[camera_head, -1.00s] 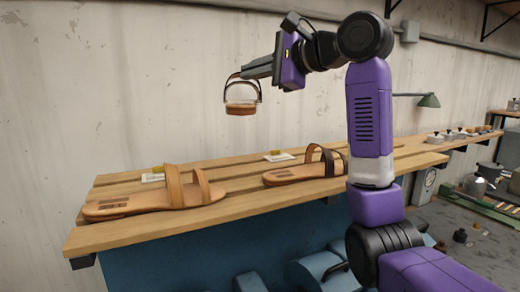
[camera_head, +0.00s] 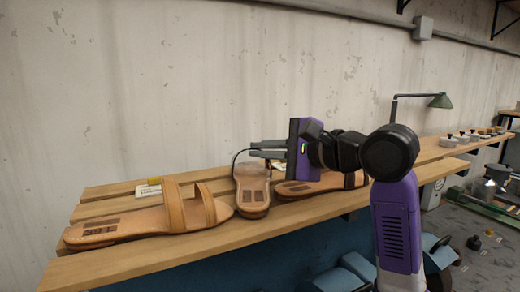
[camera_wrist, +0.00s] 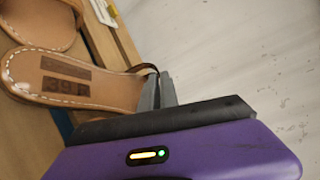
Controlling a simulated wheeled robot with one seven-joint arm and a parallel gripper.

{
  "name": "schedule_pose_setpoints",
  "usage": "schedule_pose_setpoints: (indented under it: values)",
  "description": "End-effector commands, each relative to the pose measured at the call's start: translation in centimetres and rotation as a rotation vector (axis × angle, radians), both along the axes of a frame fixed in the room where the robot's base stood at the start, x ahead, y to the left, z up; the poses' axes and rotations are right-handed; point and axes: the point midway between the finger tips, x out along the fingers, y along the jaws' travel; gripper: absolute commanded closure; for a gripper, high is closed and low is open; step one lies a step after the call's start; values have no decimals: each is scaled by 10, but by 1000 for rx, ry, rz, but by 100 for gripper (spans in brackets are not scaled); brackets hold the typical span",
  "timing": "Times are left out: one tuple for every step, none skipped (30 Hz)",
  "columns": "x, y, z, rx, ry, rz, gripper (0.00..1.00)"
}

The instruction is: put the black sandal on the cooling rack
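The black sandal (camera_head: 253,195), with a thin black strap and tan sole, is seen heel-on between two other sandals. It is at the slatted wooden rack (camera_head: 165,255); I cannot tell whether its sole touches the slats. My gripper (camera_head: 257,149) is at its strap from the right, with the fingers close together on it. In the wrist view the sandal's insole (camera_wrist: 50,95) shows a dark size label, and the dark strap runs to the grey fingers (camera_wrist: 160,92). The fingers hide part of the strap.
A tan sandal with wide straps (camera_head: 110,230) lies close on the left. A brown-strapped sandal (camera_head: 300,188) lies close on the right, partly behind my gripper. A small card (camera_head: 148,190) lies at the rack's back edge, near the wall.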

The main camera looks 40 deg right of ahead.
Motion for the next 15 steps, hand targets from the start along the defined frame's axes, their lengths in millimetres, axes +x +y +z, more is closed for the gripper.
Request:
schedule_pose_setpoints:
  values:
    - [-2,1,-1,0,-3,0,100]
    - [-3,1,-2,0,-4,0,100]
    - [-3,1,-3,0,-4,0,100]
    - [-3,1,-3,0,-5,1,100]
    - [-3,1,-2,0,-5,1,100]
    - [-3,1,-2,0,-4,0,100]
    - [-3,1,-2,0,-4,0,100]
    - [-3,1,-2,0,-4,0,100]
    - [-3,1,-2,0,-4,0,100]
    - [-3,1,-3,0,-5,1,100]
    - [-3,1,-4,0,-2,0,93]
    - [-3,1,-4,0,-2,0,86]
    - [-3,1,-4,0,-2,0,80]
    - [-3,1,-4,0,-2,0,74]
    - [-2,1,-4,0,-2,0,73]
